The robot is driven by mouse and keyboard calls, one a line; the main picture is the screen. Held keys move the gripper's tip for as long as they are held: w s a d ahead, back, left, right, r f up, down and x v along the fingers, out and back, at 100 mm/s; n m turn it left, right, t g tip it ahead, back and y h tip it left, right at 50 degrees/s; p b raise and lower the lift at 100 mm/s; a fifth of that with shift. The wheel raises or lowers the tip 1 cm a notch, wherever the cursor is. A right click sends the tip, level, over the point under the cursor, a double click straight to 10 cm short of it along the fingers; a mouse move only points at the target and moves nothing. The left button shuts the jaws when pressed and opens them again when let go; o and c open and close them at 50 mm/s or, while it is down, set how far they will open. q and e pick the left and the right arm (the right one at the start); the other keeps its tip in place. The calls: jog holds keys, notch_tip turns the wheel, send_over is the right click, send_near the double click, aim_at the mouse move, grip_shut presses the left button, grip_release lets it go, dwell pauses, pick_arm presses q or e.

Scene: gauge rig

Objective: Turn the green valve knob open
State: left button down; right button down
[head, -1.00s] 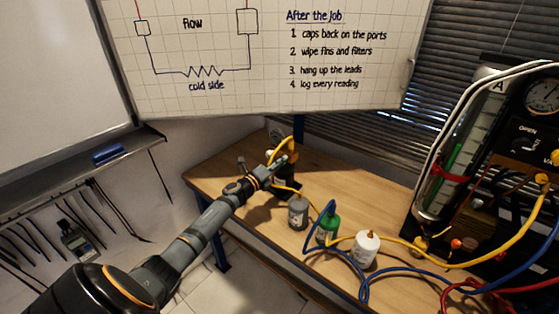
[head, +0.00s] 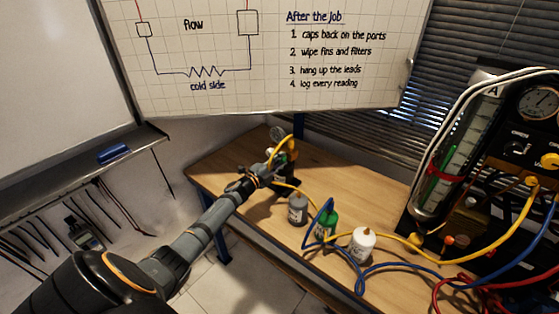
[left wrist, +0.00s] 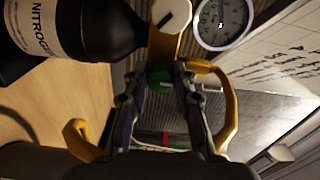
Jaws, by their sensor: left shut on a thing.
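The green valve knob (left wrist: 159,78) shows in the left wrist view, below the white knob (left wrist: 172,14) of a yellow-brass fitting. My left gripper (left wrist: 157,83) is shut on the green knob, one finger on each side of it. A dark bottle labelled NITROGEN (left wrist: 70,28) lies at the upper left of that view. A round gauge (left wrist: 222,20) sits beside the fitting. In the head view my left gripper (head: 270,172) reaches the rig at the back of the bench and hides the green knob. My right gripper is not in view.
Yellow and blue hoses (head: 365,285) run to a black gauge panel (head: 515,165) at the right. A whiteboard (head: 270,60) hangs behind.

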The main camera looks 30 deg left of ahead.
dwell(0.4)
pick_arm(q)
jog(key=c, duration=1.1)
grip_release()
jog(key=s, duration=0.8)
jog(key=s+a, duration=0.1)
jog(key=s, duration=0.3)
jog(key=shift+a, duration=0.1)
